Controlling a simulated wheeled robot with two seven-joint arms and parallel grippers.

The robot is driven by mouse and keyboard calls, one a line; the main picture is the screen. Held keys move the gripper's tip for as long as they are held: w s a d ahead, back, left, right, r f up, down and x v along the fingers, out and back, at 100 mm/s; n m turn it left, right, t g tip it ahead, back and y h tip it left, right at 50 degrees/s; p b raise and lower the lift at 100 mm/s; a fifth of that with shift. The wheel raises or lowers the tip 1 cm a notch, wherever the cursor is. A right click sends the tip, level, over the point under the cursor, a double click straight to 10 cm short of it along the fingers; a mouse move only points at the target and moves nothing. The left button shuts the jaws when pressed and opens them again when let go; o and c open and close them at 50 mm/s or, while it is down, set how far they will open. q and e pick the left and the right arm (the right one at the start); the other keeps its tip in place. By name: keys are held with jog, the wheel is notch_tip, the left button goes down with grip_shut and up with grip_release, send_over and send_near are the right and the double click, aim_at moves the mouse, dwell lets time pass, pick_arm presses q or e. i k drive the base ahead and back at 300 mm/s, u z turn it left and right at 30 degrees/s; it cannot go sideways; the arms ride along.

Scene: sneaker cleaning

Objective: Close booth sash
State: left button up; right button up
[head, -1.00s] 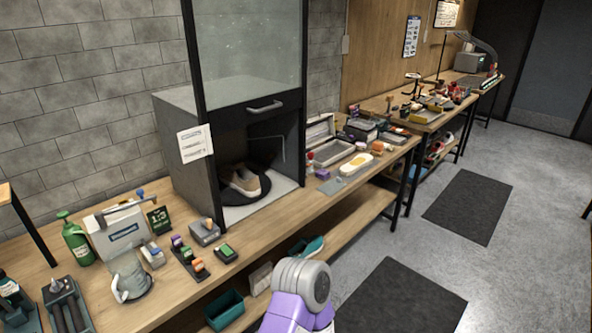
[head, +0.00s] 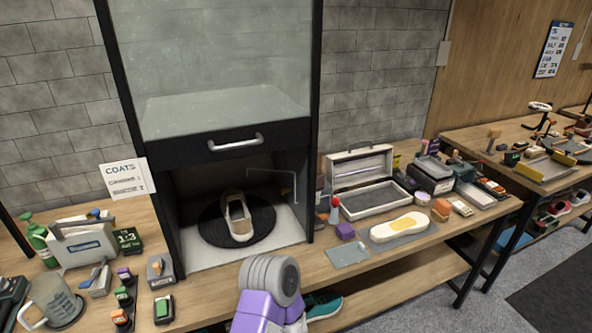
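The booth sash (head: 224,95) is a glass panel in a dark frame, raised above the booth opening. Its lower dark rail carries a metal handle (head: 235,142). The booth (head: 154,205) stands on the wooden bench with its front opening uncovered below the rail. Inside, a white and tan sneaker (head: 238,216) sits on a round black turntable (head: 208,222). A purple and grey part of my own arm shows at the bottom centre, in front of the bench and below the handle. Neither gripper's fingers show.
Left are a clear pitcher (head: 50,298), a green bottle (head: 38,240) and several small blocks. A sign (head: 126,180) hangs at the booth's left edge.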

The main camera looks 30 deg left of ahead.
aim_at(172, 153)
jog(key=u, duration=1.05)
jog(key=i, duration=0.85)
jog(key=u, duration=0.75)
